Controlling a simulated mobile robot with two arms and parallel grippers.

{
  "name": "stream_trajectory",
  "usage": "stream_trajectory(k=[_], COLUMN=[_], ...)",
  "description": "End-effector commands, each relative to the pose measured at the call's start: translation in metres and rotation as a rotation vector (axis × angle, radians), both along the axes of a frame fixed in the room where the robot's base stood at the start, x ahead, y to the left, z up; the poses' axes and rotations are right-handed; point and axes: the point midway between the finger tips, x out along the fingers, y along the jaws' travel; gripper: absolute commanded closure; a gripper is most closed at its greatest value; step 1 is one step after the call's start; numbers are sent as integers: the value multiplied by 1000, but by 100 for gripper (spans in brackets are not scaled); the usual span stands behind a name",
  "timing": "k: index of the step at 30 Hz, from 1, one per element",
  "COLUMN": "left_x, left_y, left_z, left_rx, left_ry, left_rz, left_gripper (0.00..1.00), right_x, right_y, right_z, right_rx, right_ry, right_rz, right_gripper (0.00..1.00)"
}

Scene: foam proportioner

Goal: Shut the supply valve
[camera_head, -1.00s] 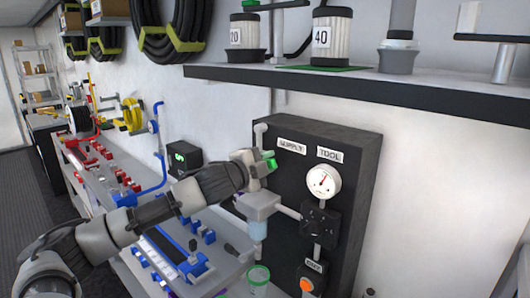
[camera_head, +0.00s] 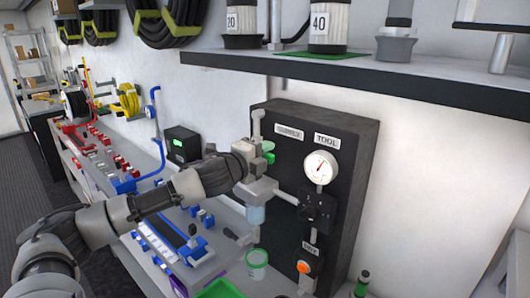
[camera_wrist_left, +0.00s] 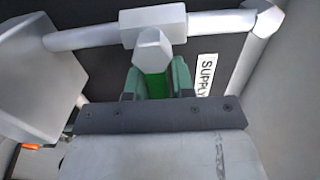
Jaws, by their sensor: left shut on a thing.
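The supply valve is on the grey pipe at the upper left of the black panel, below the SUPPLY label (camera_head: 289,132). Its pale body (camera_wrist_left: 153,24) and green handle (camera_wrist_left: 156,86) show in the left wrist view. My left gripper (camera_head: 267,153) is at the valve in the head view. In the left wrist view its two green fingertips (camera_wrist_left: 158,80) sit on either side of the green handle, shut on it. The gripper hides part of the valve in the head view. My right gripper is not in view.
A filter unit (camera_head: 257,212) hangs below the valve. A green-rimmed cup (camera_head: 257,264) stands beneath. A shelf (camera_head: 400,88) overhangs the panel.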

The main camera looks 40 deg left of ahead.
Motion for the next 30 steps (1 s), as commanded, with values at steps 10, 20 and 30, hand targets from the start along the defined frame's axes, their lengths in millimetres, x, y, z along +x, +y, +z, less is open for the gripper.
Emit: stream_trajectory(k=[10, 20, 30], left_x=[0, -5, -51], left_y=[0, 2, 5], left_z=[-2, -4, -11], left_rx=[2, 3, 12], left_ry=[3, 4, 5], left_rz=[0, 2, 2], left_gripper=[51, 51, 51], right_x=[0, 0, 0], right_y=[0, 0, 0], right_z=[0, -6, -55], right_rx=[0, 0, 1], right_ry=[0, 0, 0], right_rz=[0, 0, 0], right_gripper=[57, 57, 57])
